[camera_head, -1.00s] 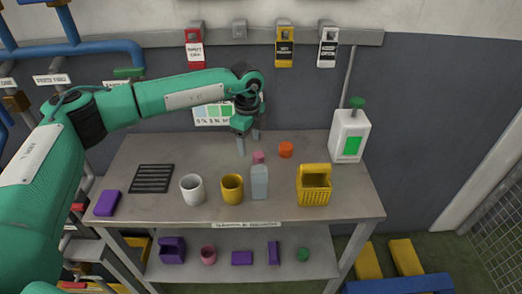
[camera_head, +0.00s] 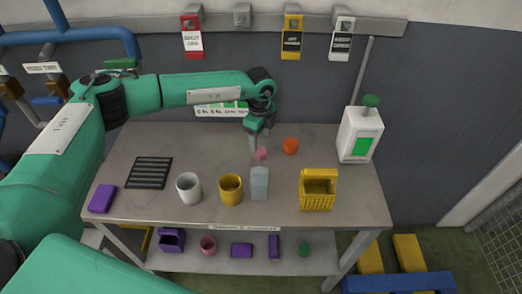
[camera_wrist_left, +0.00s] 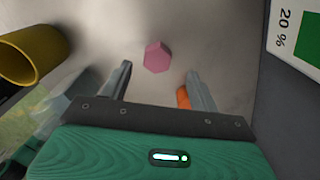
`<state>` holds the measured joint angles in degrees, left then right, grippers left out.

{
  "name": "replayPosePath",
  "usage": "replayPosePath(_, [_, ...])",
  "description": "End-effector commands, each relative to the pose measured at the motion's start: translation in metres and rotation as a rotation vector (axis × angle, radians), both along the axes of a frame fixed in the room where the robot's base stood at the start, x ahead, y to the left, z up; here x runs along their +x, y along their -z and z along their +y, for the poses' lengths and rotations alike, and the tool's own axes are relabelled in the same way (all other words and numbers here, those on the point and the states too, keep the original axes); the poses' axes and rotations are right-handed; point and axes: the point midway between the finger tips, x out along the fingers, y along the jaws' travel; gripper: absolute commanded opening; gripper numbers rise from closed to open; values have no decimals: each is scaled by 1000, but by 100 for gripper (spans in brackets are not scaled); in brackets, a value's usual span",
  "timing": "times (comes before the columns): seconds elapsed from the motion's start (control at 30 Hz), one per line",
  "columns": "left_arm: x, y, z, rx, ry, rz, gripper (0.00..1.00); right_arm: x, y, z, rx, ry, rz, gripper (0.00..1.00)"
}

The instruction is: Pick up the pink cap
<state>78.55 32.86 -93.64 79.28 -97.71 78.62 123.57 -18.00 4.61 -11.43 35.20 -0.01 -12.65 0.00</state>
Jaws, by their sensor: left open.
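The pink cap (camera_head: 261,154) is a small piece standing on the grey table, left of an orange cap (camera_head: 290,145). My left gripper (camera_head: 260,143) is open and empty, just behind and above the pink cap. In the left wrist view the pink cap (camera_wrist_left: 157,57) looks hexagonal and lies beyond the fingertips, roughly midway between the open fingers (camera_wrist_left: 160,80). The orange cap (camera_wrist_left: 183,97) is partly hidden behind one finger there. My right gripper is not in view.
A yellow mug (camera_head: 230,189), white mug (camera_head: 188,187), grey bottle (camera_head: 259,183) and yellow basket (camera_head: 318,190) stand nearer the table's front. A white dispenser (camera_head: 360,133) stands at the right. A black rack (camera_head: 149,173) and purple block (camera_head: 102,199) lie left.

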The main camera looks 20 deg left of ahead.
Motion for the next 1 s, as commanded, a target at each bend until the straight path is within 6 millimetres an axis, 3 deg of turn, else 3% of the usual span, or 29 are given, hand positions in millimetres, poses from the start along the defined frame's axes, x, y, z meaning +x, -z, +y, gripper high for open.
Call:
replayPosePath(0.27, [-3, 20, -3, 1, 1, 2, 62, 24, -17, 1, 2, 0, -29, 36])
replayPosePath(0.5, [-4, 53, -4, 1, 0, 1, 62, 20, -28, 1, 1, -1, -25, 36])
replayPosePath(0.77, [-4, 59, -4, 0, 1, -1, 62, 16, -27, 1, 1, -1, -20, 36])
replayPosePath(0.8, [-4, 59, -4, 0, 1, -1, 60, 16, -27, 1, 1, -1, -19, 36])
replayPosePath(1.0, [-4, 58, -4, 0, 0, -1, 21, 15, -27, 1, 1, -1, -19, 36])
